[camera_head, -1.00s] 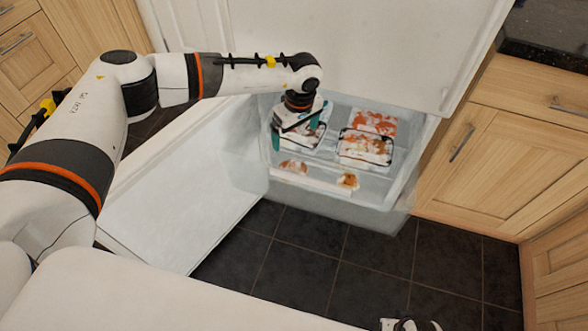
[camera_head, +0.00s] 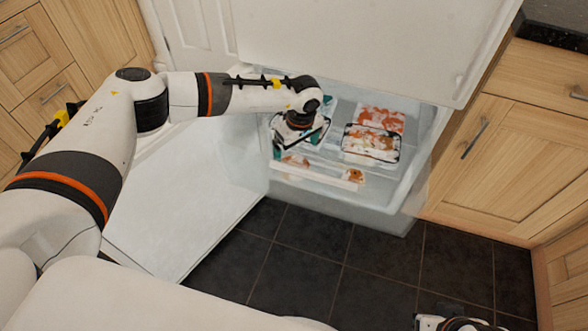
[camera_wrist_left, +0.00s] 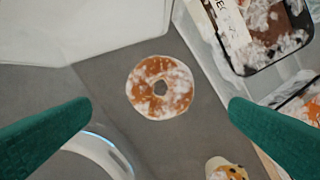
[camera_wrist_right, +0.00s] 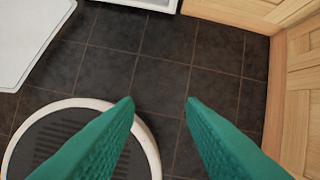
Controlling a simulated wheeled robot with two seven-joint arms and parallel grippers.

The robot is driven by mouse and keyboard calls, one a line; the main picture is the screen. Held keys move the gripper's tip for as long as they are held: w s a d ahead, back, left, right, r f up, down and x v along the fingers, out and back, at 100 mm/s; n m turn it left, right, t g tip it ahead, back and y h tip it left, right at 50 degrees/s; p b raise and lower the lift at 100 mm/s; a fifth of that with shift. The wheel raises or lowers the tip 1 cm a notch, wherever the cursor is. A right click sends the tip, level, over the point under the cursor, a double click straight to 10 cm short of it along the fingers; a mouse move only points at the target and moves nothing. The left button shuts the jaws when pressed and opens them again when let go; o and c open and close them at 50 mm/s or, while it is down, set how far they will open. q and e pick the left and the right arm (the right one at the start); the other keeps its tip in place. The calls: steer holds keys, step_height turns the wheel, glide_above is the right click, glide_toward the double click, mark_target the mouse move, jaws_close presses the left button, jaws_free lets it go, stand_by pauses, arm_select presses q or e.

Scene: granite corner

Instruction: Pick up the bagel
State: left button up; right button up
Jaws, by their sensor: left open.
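The bagel (camera_wrist_left: 143,85) is a brown ring with white frosty patches, lying flat on a grey surface in the left wrist view. In the head view it shows partly (camera_head: 295,161) at the front left of the open freezer compartment. My left gripper (camera_wrist_left: 160,104) is open and empty above it, with the bagel between the lines of its fingers and apart from both. In the head view the left gripper (camera_head: 300,142) reaches down inside the freezer. My right gripper (camera_wrist_right: 159,103) is open and empty above the dark tiled floor.
A second food item (camera_wrist_left: 226,170) lies right of the bagel, behind a front ledge. Frosted food trays (camera_head: 371,144) stand deeper in the freezer. The open freezer door (camera_head: 180,215) is at left, the upper door (camera_head: 350,45) above, wooden cabinets (camera_head: 500,150) at right.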

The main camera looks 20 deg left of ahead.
arm_select(q)
step_height(320, 180, down, 3)
steer(key=shift+w+a, duration=0.15)
steer(key=f, duration=0.1)
steer(key=f+b, duration=0.1)
steer(key=f, duration=0.1)
steer(key=f+b, duration=0.1)
steer(key=shift+w+a+f, duration=0.15)
steer(key=shift+a+f, duration=0.1)
steer(key=shift+f, duration=0.1)
arm_select(e)
steer(key=w+a+r+t+y, duration=0.1)
steer(key=w+a+r+t, duration=0.2)
steer(key=w+t, duration=0.2)
steer(key=w, duration=0.3)
steer(key=shift+w+r+t, duration=0.25)
steer(key=shift+w+t, duration=0.05)
steer(key=shift+w, duration=0.05)
arm_select(q)
steer(key=shift+c, duration=0.3)
steer(key=c, duration=0.4)
